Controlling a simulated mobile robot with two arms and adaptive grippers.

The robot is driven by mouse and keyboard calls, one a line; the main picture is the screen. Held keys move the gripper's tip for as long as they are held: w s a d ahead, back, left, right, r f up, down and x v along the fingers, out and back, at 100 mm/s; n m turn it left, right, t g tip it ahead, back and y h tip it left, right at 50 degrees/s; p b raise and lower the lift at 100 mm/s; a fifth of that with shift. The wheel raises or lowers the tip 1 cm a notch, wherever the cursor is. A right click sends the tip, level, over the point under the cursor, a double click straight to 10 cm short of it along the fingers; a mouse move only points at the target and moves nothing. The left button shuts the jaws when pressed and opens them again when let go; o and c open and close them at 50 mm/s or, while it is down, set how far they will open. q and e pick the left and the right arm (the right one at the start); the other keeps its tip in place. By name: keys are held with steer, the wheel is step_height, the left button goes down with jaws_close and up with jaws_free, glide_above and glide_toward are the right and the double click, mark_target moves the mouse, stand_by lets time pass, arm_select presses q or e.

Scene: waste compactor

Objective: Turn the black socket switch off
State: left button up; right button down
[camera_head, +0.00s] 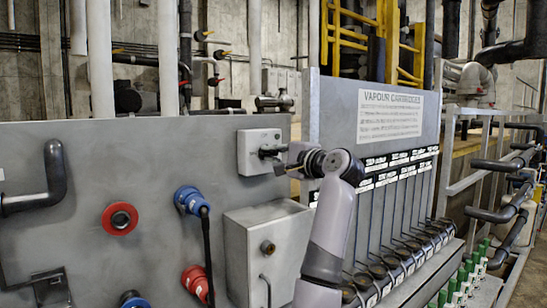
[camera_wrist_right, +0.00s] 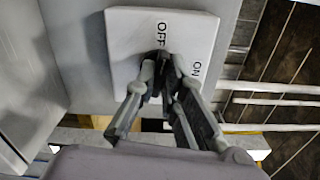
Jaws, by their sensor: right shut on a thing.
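The switch is a light grey box (camera_head: 250,145) on the grey panel in the head view. In the right wrist view its plate (camera_wrist_right: 130,35) carries the printed words OFF and ON, with OFF at the top and ON to the right. My right gripper (camera_wrist_right: 165,68) is shut on the black switch knob at the plate, and its fingers hide most of the knob. In the head view the right gripper (camera_head: 272,153) reaches the box from the right. Which mark the knob points to is hard to tell. My left gripper is not in view.
Below the switch stand a grey metal box (camera_head: 268,235), a blue plug (camera_head: 191,200) with a black cable, and red sockets (camera_head: 120,218). A dark pipe handle (camera_head: 50,180) sits at left. The vapour cartridges rack (camera_head: 385,120) stands close on the right.

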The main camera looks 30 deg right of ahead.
steer(key=shift+f+n, duration=0.2)
steer(key=shift+n, duration=0.7)
steer(key=c, duration=1.7)
jaws_free()
steer(key=shift+r, duration=0.1)
steer(key=s, duration=0.8)
steer(key=s+d, duration=0.1)
steer(key=s, duration=0.3)
